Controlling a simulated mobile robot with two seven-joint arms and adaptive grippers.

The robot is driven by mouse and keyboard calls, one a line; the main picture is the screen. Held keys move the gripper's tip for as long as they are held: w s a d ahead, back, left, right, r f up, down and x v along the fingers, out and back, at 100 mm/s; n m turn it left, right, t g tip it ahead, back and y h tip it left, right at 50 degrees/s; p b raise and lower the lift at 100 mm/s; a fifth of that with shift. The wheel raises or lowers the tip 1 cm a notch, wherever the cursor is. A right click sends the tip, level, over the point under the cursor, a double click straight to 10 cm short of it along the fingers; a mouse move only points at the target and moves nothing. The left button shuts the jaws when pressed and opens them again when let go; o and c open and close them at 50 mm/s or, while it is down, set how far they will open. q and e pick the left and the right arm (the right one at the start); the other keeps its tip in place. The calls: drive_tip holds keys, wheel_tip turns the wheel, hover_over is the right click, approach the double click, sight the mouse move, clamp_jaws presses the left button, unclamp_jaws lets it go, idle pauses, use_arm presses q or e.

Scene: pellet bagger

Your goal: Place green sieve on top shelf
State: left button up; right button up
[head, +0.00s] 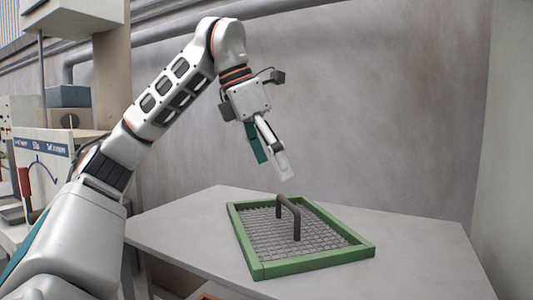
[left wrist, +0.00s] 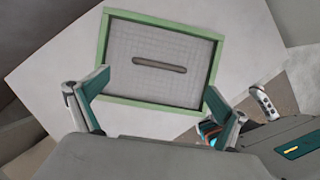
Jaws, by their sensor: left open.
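The green sieve (head: 313,262) lies flat on a grey table, a green rectangular frame around a grey mesh. A dark arched handle (head: 289,207) stands across its middle. In the left wrist view the sieve (left wrist: 160,101) shows from above, with its handle (left wrist: 160,65) as a dark bar. My left gripper (head: 273,168) hangs above the handle, apart from it, open and empty. Its two fingers also show in the left wrist view (left wrist: 152,100), spread wide near the sieve's near edge. My right gripper is not in view.
The grey table (head: 420,270) has free room around the sieve and meets a wall (head: 370,100) behind. Machinery with a blue-grey box (head: 68,96) stands at the left. In the left wrist view, several small coloured things (left wrist: 210,132) sit below the table edge.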

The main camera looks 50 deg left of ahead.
use_arm(q)
drive_tip(key=shift+v, duration=1.5)
drive_tip(key=shift+f, duration=0.1)
